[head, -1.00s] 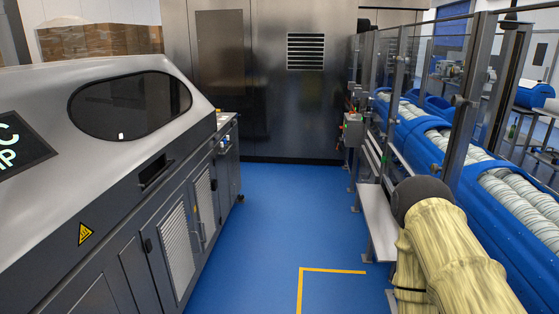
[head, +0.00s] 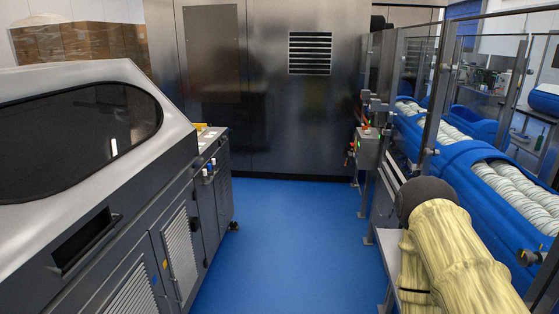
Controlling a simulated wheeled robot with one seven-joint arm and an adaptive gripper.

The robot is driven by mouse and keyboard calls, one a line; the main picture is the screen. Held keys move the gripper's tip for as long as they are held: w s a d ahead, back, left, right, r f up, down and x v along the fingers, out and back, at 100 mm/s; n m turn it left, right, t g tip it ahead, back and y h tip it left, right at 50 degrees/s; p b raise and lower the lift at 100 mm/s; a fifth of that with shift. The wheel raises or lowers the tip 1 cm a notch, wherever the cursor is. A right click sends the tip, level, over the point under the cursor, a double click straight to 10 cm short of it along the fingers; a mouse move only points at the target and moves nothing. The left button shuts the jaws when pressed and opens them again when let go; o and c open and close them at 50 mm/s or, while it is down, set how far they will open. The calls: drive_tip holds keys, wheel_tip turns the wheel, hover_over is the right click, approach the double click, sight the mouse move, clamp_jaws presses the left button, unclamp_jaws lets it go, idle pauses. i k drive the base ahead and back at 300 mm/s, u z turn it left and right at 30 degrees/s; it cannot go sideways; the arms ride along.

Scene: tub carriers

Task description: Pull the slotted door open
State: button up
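Doors with slotted, louvred panels are set in the dark grey side of the machine at left. One slotted door (head: 180,248) is at lower left and looks closed. A nearer slotted panel (head: 134,296) is cut off by the bottom edge. I cannot tell which one the task means. My arm, in a pale yellow cover with a dark rounded joint, shows at lower right. My gripper is outside the picture, so its state is hidden.
Blue floor (head: 285,240) lies clear between the machine (head: 100,205) and the glass-fenced conveyor with blue tubs (head: 470,160) at right. A steel wall with a vent (head: 310,53) closes the far end. A grey control box (head: 367,148) stands by the fence.

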sight(222, 184)
drive_tip(key=i, duration=3.4)
drive_tip(key=u, duration=1.65)
